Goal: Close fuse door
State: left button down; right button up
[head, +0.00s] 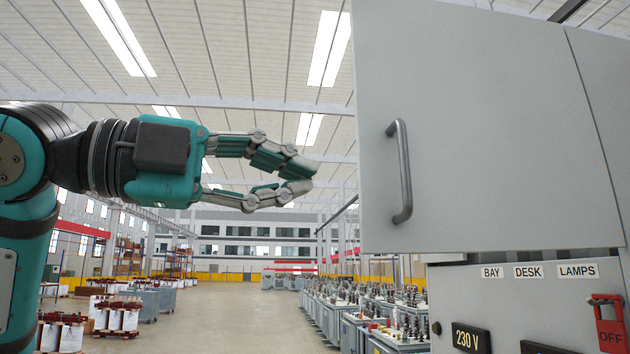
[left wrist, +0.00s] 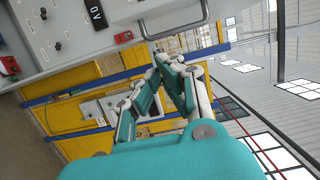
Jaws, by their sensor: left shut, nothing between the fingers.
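The fuse door (head: 480,130) is a large light-grey panel at the upper right of the head view. A dark-grey bar handle (head: 401,172) is near its left edge. The door's left edge stands out past the panel below, so it looks ajar; how far I cannot tell. My left gripper (head: 312,178) is shut and empty, to the left of the handle and apart from it in the picture. In the left wrist view its fingertips (left wrist: 166,60) point towards the handle (left wrist: 172,27), with the door (left wrist: 138,9) at the top. My right gripper is not in view.
Below the door is a grey panel (head: 452,293) with BAY, DESK and LAMPS labels, a 230 V display (head: 471,338) and a red OFF lockout (head: 608,325). The space around my left gripper looks clear.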

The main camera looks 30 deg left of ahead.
aim_at(360, 195)
pick_arm(q)
jog(key=w+d+p, duration=0.1)
jog(key=w, duration=0.2)
jog(key=w+d+p, duration=0.2)
jog(key=w, duration=0.1)
jog(key=w+d+p, duration=0.1)
jog(key=w+p, duration=0.1)
jog(key=w, duration=0.1)
jog(key=shift+w+d+r, duration=0.1)
jog(key=shift+w+d, duration=0.1)
jog(key=shift+w+a+p, duration=0.25)
jog(key=shift+p, duration=0.05)
jog(key=shift+d, duration=0.1)
